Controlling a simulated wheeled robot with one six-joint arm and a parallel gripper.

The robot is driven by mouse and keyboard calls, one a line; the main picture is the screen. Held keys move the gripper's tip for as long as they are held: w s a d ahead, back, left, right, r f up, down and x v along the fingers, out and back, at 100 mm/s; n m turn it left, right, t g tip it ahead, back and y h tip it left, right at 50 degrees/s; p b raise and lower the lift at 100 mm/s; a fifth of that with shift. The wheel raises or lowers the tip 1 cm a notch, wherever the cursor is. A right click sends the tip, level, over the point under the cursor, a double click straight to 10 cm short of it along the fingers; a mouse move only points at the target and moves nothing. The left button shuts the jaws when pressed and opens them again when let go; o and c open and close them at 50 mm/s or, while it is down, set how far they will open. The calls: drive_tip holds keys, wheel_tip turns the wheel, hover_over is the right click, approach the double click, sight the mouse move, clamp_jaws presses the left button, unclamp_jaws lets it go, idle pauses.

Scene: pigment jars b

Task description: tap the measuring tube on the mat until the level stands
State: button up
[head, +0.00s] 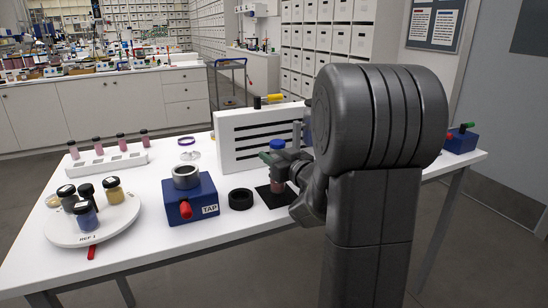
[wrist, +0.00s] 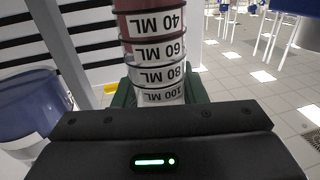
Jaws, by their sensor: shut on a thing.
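The measuring tube (wrist: 158,70) stands between the green fingers of my gripper (wrist: 158,98) in the wrist view. Its bands read 40, 60, 80 and 100 ML upside down, and red content shows near the 40 ML band at the top of the picture. In the head view my gripper (head: 283,162) is shut on the tube (head: 278,186), seen as a pinkish body over the black mat (head: 266,199). My arm hides part of the tube and mat. I cannot tell whether the tube's foot touches the mat.
Left of the mat are a black ring (head: 240,199) and a blue box marked TAP (head: 190,203). A white slotted panel (head: 230,152) stands behind. A round white stand (head: 62,232) holds several jars; a white rack (head: 110,163) is at the back left.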

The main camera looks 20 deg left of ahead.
drive_tip(key=o, duration=0.9)
drive_tip(key=shift+f, duration=0.15)
drive_tip(key=shift+f+b, duration=0.6)
drive_tip(key=shift+b, duration=0.05)
drive_tip(key=shift+r, duration=0.1)
drive_tip(key=shift+c, duration=0.4)
drive_tip(key=c, duration=0.8)
drive_tip(key=shift+r+p, duration=0.55)
drive_tip(key=shift+r, duration=0.1)
drive_tip(key=o, duration=0.9)
